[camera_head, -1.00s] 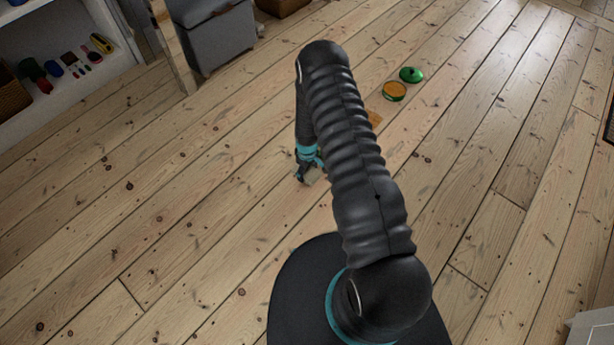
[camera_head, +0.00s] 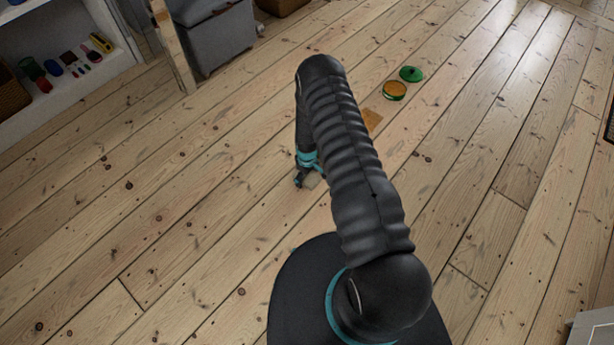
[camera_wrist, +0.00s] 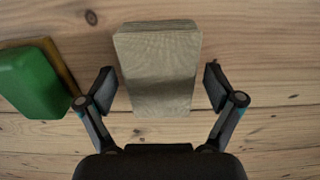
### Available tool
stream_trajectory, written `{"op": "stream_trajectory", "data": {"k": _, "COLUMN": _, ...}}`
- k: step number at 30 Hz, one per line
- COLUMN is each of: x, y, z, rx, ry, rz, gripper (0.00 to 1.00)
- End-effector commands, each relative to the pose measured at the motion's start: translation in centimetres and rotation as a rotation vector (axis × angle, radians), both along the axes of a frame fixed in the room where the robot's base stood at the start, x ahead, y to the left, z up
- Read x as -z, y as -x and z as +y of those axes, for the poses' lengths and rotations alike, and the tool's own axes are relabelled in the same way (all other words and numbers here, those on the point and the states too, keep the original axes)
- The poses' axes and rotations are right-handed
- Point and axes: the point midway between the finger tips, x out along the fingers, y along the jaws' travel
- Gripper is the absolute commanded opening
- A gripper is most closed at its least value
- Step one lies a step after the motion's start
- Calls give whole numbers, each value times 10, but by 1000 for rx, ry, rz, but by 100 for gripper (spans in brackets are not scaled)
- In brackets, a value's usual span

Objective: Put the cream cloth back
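The cream cloth (camera_wrist: 160,68), a folded grey-beige block, lies on the floorboards in the wrist view. My gripper (camera_wrist: 160,88) is open, with one finger on each side of the cloth's near part and a visible gap on both sides. The cloth's far part extends beyond the fingertips. In the head view my gripper (camera_head: 303,180) is low over the floor left of my arm. A small pale patch beside it may be the cloth, but most of that spot is hidden by my arm.
A green block (camera_wrist: 34,82) rests on a brown board left of the cloth. A round green-and-orange container (camera_head: 394,91) and a green lid (camera_head: 411,73) lie farther off. A white shelf (camera_head: 95,75) with small items stands at upper left. Floor left of my arm is clear.

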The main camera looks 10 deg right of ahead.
Motion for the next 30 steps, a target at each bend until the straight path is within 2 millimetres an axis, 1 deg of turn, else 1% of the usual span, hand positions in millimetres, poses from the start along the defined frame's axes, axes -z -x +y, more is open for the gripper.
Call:
{"op": "stream_trajectory", "data": {"k": 8, "x": -1, "y": 0, "z": 0, "rx": 0, "ry": 0, "rz": 0, "gripper": 93}}
{"op": "stream_trajectory", "data": {"k": 12, "x": -9, "y": -1, "z": 0, "rx": 0, "ry": 0, "rz": -1, "gripper": 93}}
{"op": "stream_trajectory", "data": {"k": 14, "x": -17, "y": -1, "z": 0, "rx": 0, "ry": 0, "rz": -1, "gripper": 93}}
{"op": "stream_trajectory", "data": {"k": 17, "x": -34, "y": -1, "z": 0, "rx": 0, "ry": 0, "rz": -1, "gripper": 93}}
{"op": "stream_trajectory", "data": {"k": 24, "x": -81, "y": -1, "z": 0, "rx": 0, "ry": 0, "rz": -3, "gripper": 93}}
{"op": "stream_trajectory", "data": {"k": 27, "x": -98, "y": -1, "z": 0, "rx": 0, "ry": 0, "rz": -2, "gripper": 93}}
{"op": "stream_trajectory", "data": {"k": 30, "x": -110, "y": -1, "z": 0, "rx": 0, "ry": 0, "rz": -1, "gripper": 93}}
